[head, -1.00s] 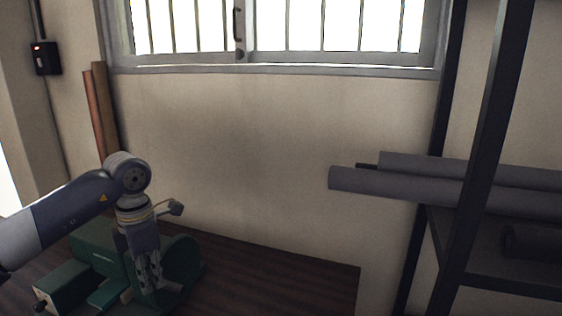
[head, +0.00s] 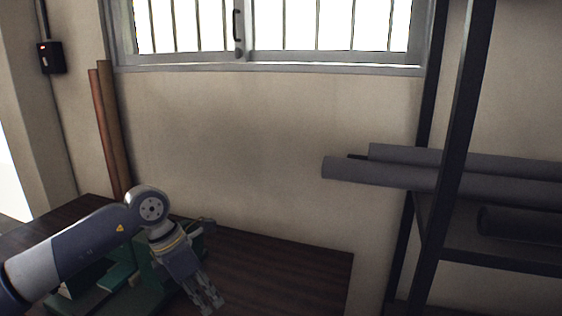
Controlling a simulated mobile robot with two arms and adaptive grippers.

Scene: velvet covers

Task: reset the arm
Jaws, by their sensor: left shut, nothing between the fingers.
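My left arm comes in from the left over a dark wooden table (head: 290,262). My left gripper (head: 212,304) points down and to the right above the table, with its fingers together and nothing between them. A green machine (head: 118,276) stands on the table behind and below the arm, which hides much of it. My right gripper is not in view.
A dark metal rack (head: 452,150) stands at the right, with grey rolls (head: 385,178) sticking out to the left. Reddish-brown poles (head: 108,130) lean on the wall at the left. A barred window (head: 280,35) is at the back. The table's right part is clear.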

